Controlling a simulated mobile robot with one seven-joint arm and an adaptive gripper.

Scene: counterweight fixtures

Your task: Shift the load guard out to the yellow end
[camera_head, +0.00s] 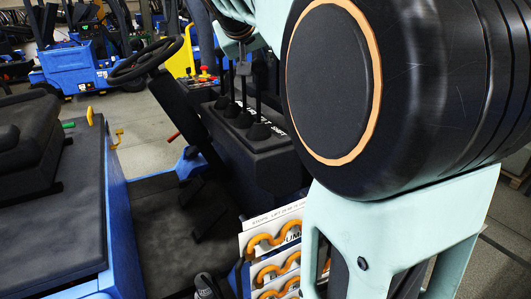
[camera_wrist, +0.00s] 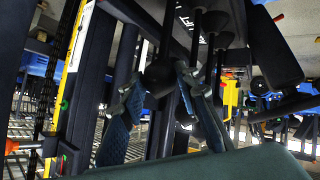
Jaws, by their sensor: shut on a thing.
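My gripper (camera_head: 243,68) reaches down over a row of black levers (camera_head: 232,108) on the dark console in the head view. In the wrist view, my gripper (camera_wrist: 160,95) has its two blue-padded fingers on either side of a dark lever knob (camera_wrist: 158,78) and is shut on it. Which lever in the row it is, I cannot tell. A yellow strip (camera_wrist: 76,38) with dark marks runs along a dark upright at the left of the wrist view. An orange-tipped part (camera_wrist: 22,144) lies below it. I cannot clearly make out the load guard.
The console (camera_head: 215,130) carries partly hidden white lettering, and a steering wheel (camera_head: 146,60) is at its left. A black seat (camera_head: 35,150) is at the left. My arm covers the right side.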

